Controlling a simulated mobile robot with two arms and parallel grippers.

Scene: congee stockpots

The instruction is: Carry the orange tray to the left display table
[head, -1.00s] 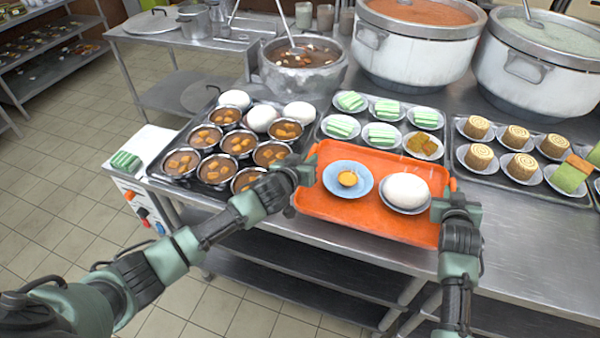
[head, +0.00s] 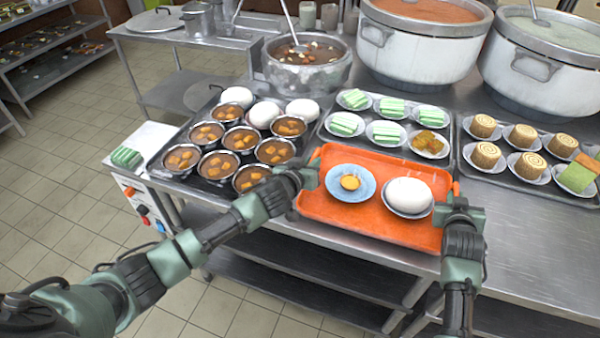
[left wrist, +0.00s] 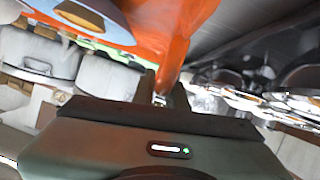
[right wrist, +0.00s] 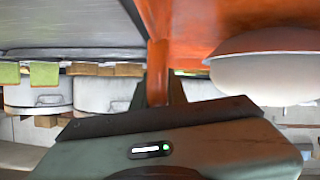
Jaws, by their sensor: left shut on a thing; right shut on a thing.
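The orange tray (head: 365,220) is at the front edge of the steel counter in the head view. It carries a blue plate (head: 336,193) with a small yellow item (head: 350,182) and a plate with a white bun (head: 408,194). My left gripper (head: 308,178) is shut on the tray's left side. My right gripper (head: 447,205) is shut on its right side. The tray's edge also shows between the jaws in the left wrist view (left wrist: 170,62) and the right wrist view (right wrist: 157,70). Whether the tray touches the counter is hard to tell.
A dark tray of several filled bowls and white buns (head: 234,95) stands left of the orange tray. Trays of green cakes (head: 390,108) and rolls (head: 486,155) lie behind and right. Large pots (head: 420,50) line the back. Shelves (head: 60,55) stand far left, with open floor before them.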

